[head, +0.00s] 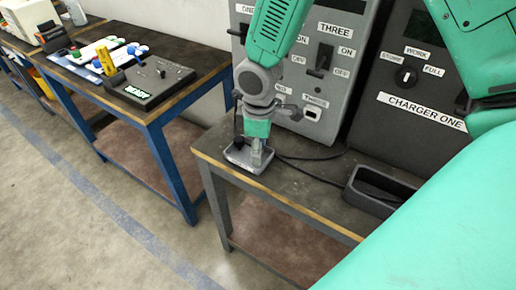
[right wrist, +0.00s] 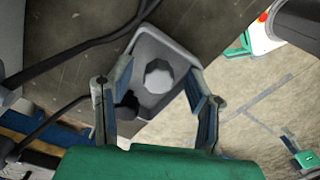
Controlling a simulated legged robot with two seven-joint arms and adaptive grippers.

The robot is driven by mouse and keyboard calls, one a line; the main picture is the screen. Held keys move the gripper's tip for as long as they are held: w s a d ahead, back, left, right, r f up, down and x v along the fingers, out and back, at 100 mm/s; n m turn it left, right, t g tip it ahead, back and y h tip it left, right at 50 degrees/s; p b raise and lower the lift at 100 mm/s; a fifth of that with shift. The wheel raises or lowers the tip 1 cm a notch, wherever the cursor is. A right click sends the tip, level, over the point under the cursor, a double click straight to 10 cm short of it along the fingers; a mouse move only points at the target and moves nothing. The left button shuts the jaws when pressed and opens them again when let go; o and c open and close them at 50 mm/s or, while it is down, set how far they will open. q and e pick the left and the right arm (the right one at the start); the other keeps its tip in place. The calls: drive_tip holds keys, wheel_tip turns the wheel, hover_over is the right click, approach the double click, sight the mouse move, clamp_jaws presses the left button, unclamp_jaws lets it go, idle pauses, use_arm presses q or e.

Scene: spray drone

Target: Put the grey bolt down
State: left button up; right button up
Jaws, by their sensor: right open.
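The grey bolt (right wrist: 159,76) shows its many-sided head in the right wrist view. It sits in a small grey tray (right wrist: 146,48), between the fingers of my right gripper (right wrist: 158,84). The fingers are spread, with a gap visible on both sides of the bolt. In the head view the right gripper (head: 259,157) points down over the same tray (head: 243,163), at the near left corner of the bench; there I cannot pick the bolt out from the fingers. A small black piece (right wrist: 128,105) lies at the tray's edge.
The tray stands on a dark bench (head: 300,178) with a wooden edge. Black cables (head: 310,174) run behind it, and a dark open bin (head: 378,190) stands to the right. Charger cabinets (head: 322,65) rise behind. A blue-legged table (head: 158,118) with a control box (head: 150,80) stands left.

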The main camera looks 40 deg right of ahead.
use_arm(q)
wheel_tip(320, 180, up, 2)
drive_tip(key=shift+r+p, duration=0.1)
drive_tip(key=shift+p, duration=0.85)
use_arm(e)
wheel_tip(320, 180, up, 12)
drive_tip(key=shift+f, duration=0.15)
